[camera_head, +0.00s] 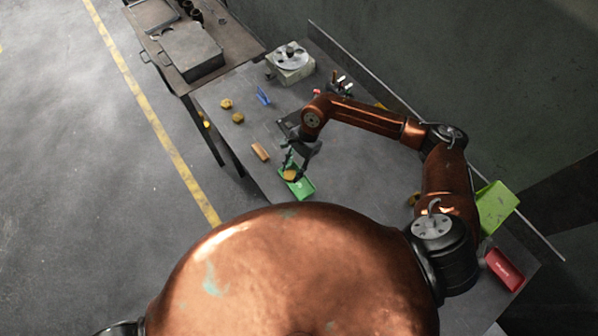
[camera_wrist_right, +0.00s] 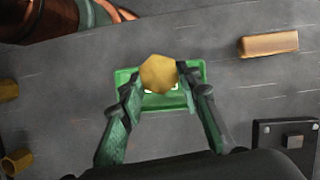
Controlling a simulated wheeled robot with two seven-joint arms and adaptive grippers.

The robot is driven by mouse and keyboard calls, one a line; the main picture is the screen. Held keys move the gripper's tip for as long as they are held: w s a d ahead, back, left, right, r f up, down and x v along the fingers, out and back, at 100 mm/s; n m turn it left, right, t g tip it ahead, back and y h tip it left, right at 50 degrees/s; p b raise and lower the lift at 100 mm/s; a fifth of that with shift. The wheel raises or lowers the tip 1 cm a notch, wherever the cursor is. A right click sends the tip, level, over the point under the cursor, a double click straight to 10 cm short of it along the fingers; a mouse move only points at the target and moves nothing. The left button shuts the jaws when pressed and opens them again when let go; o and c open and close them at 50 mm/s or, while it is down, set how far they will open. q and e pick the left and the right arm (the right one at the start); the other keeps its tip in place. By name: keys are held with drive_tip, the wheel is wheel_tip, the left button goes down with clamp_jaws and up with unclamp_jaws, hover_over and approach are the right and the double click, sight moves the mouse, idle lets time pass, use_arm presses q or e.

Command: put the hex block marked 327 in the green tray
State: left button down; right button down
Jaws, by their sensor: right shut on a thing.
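My right gripper (camera_wrist_right: 160,95) is shut on a yellow-brass hex block (camera_wrist_right: 158,73), with one finger on each side of it. The green tray (camera_wrist_right: 185,98) is directly behind the block in the right wrist view. In the head view the block (camera_head: 290,174) appears over the green tray (camera_head: 305,190), below the right gripper (camera_head: 290,165). I cannot tell whether the block touches the tray floor. No number is readable on the block. My left gripper is not in view.
Two more brass hex blocks (camera_head: 226,103) and (camera_head: 238,118) lie on the grey table left of the arm. A wooden block (camera_head: 261,152) lies near the tray. A lime green bin (camera_head: 495,205) and a red box (camera_head: 504,269) are at the right.

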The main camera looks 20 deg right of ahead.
drive_tip(key=shift+w+d+f, duration=0.15)
drive_tip(key=shift+d+f, duration=0.3)
drive_tip(key=shift+f, duration=0.05)
drive_tip(key=shift+w+d+f, duration=0.15)
drive_tip(key=shift+d+f, duration=0.25)
drive_tip(key=shift+f, duration=0.1)
drive_tip(key=f, duration=0.1)
drive_tip(key=f+p, duration=0.1)
drive_tip(key=f, duration=0.1)
drive_tip(key=shift+d+p, duration=0.25)
drive_tip(key=shift+p, duration=0.15)
drive_tip(key=shift+f, duration=0.35)
drive_tip(key=shift+f, duration=0.15)
drive_tip(key=c, duration=1.4)
unclamp_jaws()
